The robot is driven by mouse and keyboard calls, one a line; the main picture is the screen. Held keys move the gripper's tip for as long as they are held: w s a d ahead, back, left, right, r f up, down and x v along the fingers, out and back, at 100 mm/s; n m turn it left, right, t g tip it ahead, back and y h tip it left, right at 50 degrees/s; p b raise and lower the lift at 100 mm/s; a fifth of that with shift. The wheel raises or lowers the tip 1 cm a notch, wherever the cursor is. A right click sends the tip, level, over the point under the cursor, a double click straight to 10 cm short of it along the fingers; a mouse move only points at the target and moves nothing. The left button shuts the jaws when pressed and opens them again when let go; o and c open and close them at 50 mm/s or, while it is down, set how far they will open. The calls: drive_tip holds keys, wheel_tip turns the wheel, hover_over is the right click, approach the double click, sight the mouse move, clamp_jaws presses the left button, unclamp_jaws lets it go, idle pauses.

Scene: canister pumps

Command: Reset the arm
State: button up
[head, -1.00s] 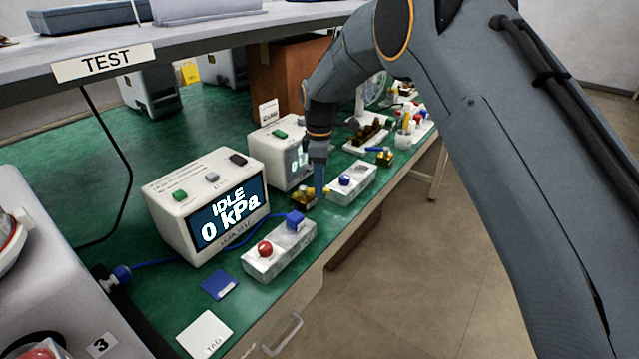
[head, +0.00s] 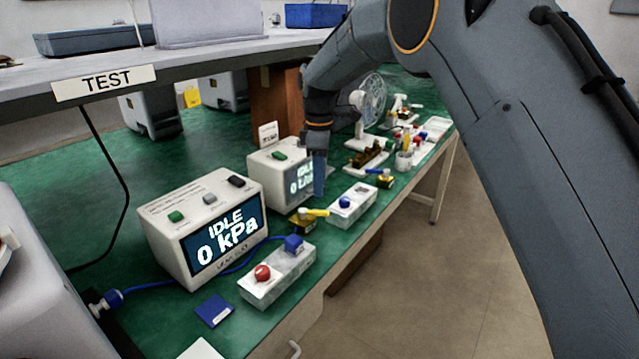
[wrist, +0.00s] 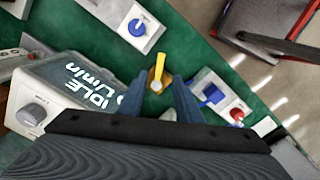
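My gripper (head: 319,190) points down above the green bench, just over a small brass valve (head: 302,224) with a yellow handle (head: 318,212). In the wrist view the two blue-grey fingers of my gripper (wrist: 161,92) are spread apart. The yellow handle (wrist: 159,68) shows beyond and between them, and nothing is held. My arm reaches in from the right of the head view and bends down over the bench.
A tester (head: 203,222) reading "IDLE 0 kPa" stands at the front left, with a second display box (head: 280,172) behind it. A red-button box (head: 277,275) and a blue-knob box (head: 352,204) sit along the bench edge. A shelf labelled TEST (head: 105,82) overhangs at upper left.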

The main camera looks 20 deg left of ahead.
drive_tip(key=s+d+m, duration=0.4)
drive_tip(key=d+m, duration=0.2)
drive_tip(key=d, duration=0.8)
drive_tip(key=s+d+m, duration=0.3)
drive_tip(key=d+m, duration=0.2)
drive_tip(key=d, duration=0.9)
drive_tip(key=s+d+f+m, duration=0.1)
drive_tip(key=s+d+m, duration=0.4)
drive_tip(key=s, duration=0.5)
drive_tip(key=s+d+f+m, duration=0.2)
drive_tip(key=s+d+m, duration=0.2)
drive_tip(key=s+d, duration=0.6)
drive_tip(key=shift+d+f+m, duration=0.25)
drive_tip(key=shift+m, duration=0.15)
drive_tip(key=shift+a, duration=0.1)
